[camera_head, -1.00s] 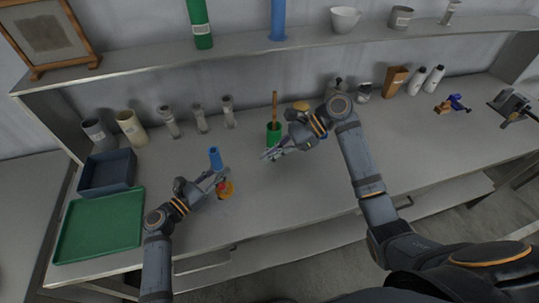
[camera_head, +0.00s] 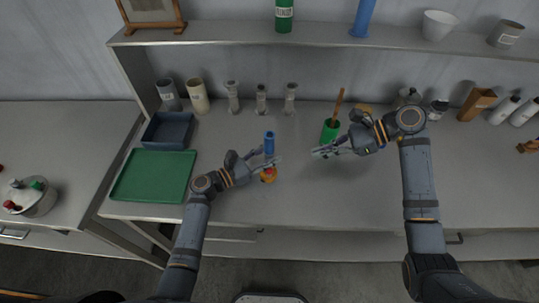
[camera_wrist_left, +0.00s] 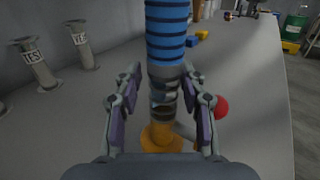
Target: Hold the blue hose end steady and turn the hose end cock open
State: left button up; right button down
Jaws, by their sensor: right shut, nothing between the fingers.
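The blue hose end (camera_head: 269,143) stands upright on the bench, ribbed blue above a grey metal fitting (camera_wrist_left: 165,95) and an orange-yellow base (camera_wrist_left: 160,138). A red knob (camera_wrist_left: 221,107) shows just right of the fitting in the left wrist view; I take it as part of the cock. My left gripper (camera_head: 274,160) is at the hose end. In the left wrist view its open fingers (camera_wrist_left: 163,110) stand on both sides of the fitting, with a gap on each side. My right gripper (camera_head: 316,153) is shut and empty, to the right of the hose end.
A green cup (camera_head: 329,131) with a wooden-handled tool stands just behind my right gripper. A green tray (camera_head: 152,176) and a blue-grey bin (camera_head: 168,130) lie at the left. Several grey fittings line the back. The bench front is clear.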

dwell(0.3)
pick_arm(q)
jog(key=v, duration=1.2)
